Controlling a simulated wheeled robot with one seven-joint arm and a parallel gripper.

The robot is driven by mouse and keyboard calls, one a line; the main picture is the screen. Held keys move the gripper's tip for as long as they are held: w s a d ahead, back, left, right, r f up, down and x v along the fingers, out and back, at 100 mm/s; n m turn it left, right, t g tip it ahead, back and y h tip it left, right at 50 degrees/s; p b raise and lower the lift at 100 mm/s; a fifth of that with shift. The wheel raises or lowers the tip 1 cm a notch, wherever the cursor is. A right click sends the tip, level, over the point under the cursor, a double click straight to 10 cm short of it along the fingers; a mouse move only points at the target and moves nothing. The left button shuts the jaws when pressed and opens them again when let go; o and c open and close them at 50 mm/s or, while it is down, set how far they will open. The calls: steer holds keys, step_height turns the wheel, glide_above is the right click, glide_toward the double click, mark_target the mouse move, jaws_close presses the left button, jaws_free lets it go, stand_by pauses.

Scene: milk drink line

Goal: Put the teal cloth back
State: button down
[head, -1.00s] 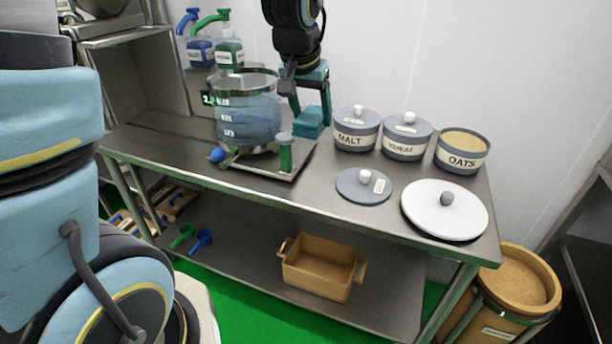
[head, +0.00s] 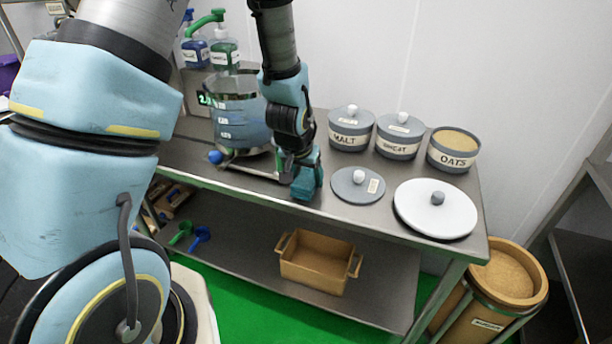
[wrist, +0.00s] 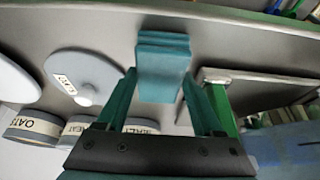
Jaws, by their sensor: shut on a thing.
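The teal cloth (head: 303,190) is a small folded block. My gripper (head: 309,172) is shut on it and points down above the front part of the steel table, just right of the scale. In the wrist view the cloth (wrist: 163,72) sits between the two teal fingers. I cannot tell whether its underside touches the tabletop. My arm hides part of the scale and jug.
A clear jug (head: 238,125) stands on the scale at left. Lidded malt (head: 350,135) and wheat (head: 396,143) tubs and an open oats tub (head: 453,155) stand at right. A grey lid (head: 350,190) and a white lid (head: 415,213) lie in front.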

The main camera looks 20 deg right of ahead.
steer(key=shift+f, duration=0.25)
steer(key=shift+f, duration=0.15)
jaws_free()
steer(key=shift+r, duration=0.5)
steer(key=b+v, duration=0.2)
steer(key=v, duration=0.9)
steer(key=shift+s+a+r+b, duration=0.1)
steer(key=shift+s+a+b, duration=0.05)
steer(key=shift+b, duration=0.25)
